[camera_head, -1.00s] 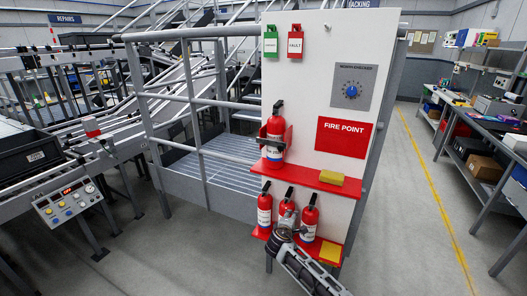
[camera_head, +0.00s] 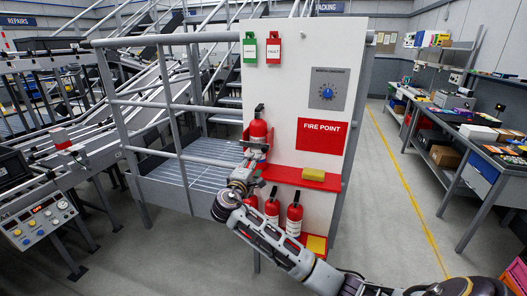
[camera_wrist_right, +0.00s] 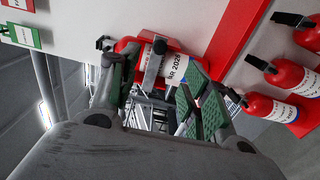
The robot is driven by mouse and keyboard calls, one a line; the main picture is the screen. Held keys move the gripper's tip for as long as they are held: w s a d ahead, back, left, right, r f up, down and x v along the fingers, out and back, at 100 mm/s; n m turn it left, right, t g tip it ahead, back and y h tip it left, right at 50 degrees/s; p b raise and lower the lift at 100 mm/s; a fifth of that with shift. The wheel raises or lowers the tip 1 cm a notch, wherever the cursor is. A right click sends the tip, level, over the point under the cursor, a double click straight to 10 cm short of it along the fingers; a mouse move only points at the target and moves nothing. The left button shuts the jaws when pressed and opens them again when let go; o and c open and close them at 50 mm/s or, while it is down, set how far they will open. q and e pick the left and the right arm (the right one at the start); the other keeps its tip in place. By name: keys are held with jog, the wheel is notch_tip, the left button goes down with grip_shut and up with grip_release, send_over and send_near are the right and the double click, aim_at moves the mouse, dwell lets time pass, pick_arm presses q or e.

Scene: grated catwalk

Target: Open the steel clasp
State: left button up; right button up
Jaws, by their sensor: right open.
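The steel clasp (camera_wrist_right: 152,66) is a grey metal piece across the front of the upper red fire extinguisher (camera_wrist_right: 182,68) in the right wrist view. That extinguisher also stands upright on the upper red shelf in the head view (camera_head: 258,130), where my gripper hides most of the clasp area. My right gripper (camera_head: 250,163) is in front of the extinguisher's lower part. In the wrist view its green-padded fingers (camera_wrist_right: 155,78) are spread, one on each side of the clasp. I cannot tell whether they touch it. My left gripper is not in view.
Several extinguishers stand below, beside my arm. A grey railing (camera_head: 180,150) is at left.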

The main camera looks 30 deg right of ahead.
aim_at(264, 151)
jog(key=shift+p+x, duration=1.3)
jog(key=shift+x, duration=5.6)
jog(key=shift+a, duration=0.1)
jog(key=c, duration=1)
jog(key=shift+c, duration=0.2)
jog(key=shift+f, duration=0.1)
